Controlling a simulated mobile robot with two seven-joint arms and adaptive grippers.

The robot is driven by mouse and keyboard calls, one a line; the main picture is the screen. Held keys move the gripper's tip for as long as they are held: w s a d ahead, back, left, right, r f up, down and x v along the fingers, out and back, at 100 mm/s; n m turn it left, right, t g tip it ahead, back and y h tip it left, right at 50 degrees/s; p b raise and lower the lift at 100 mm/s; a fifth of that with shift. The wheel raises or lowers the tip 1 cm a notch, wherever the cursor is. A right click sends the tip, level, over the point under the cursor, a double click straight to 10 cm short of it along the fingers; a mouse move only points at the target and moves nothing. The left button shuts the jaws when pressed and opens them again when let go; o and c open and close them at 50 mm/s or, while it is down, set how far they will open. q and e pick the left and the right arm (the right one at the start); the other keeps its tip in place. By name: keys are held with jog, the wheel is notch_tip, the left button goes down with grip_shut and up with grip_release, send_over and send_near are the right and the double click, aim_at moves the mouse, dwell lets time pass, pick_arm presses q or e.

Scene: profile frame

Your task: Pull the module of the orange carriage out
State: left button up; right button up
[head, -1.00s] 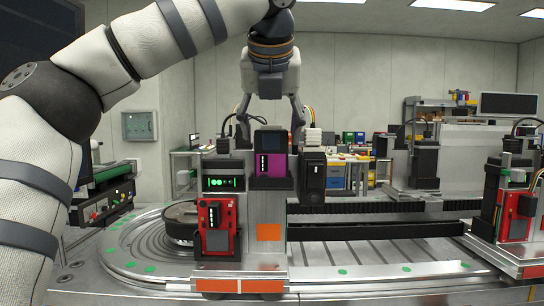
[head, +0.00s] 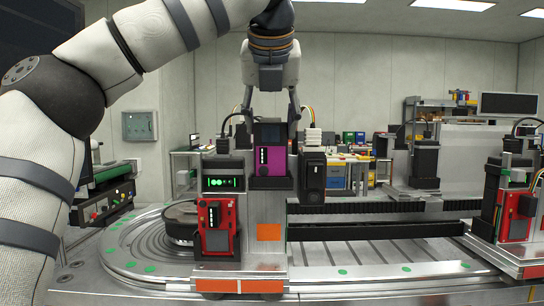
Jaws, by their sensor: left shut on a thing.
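The orange carriage (head: 269,232) stands in the middle of the head view, with orange plates on its front and lower edge. Its module (head: 269,163), a box with a dark upper part and a magenta face, sits upright at the top of the carriage. My left gripper (head: 270,118) comes down from above, with one finger on each side of the module's upper part, shut on it. The module's lower end is still at the carriage top; whether it is clear of its seat I cannot tell. My right gripper is not in view.
A green-lit unit (head: 224,183) and a red unit (head: 215,215) are on the carriage left of the module. A black unit (head: 312,176) stands close on its right. Another carriage with red parts (head: 515,215) stands far right on the track. Above the module is my arm.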

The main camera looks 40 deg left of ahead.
pick_arm(q)
jog(key=shift+r, duration=0.35)
jog(key=shift+r, duration=1.5)
